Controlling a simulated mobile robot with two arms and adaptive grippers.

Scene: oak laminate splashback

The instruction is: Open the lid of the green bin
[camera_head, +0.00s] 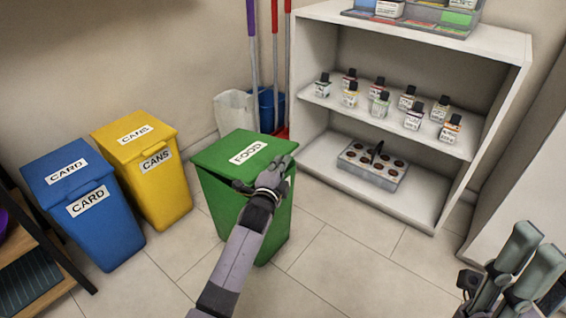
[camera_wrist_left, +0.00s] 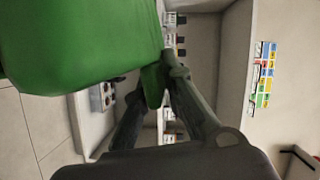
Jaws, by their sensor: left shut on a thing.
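The green bin (camera_head: 222,205) marked FOOD stands on the tiled floor in the middle of the head view. My left gripper (camera_head: 284,166) is at the lid's front right edge. In the left wrist view the fingers (camera_wrist_left: 152,88) are shut on a green lip of the lid (camera_wrist_left: 155,80), beside the large green surface. My right gripper (camera_head: 520,272) is at the lower right, its fingers apart and empty, far from the bin.
A yellow bin (camera_head: 160,185) and a blue bin (camera_head: 95,235) stand to the left. A white shelf unit (camera_head: 400,205) with several small bottles and a grey carrier (camera_head: 370,176) stands to the right. Mops, a blue bucket (camera_head: 265,108) and a whitish bin (camera_head: 234,108) are behind.

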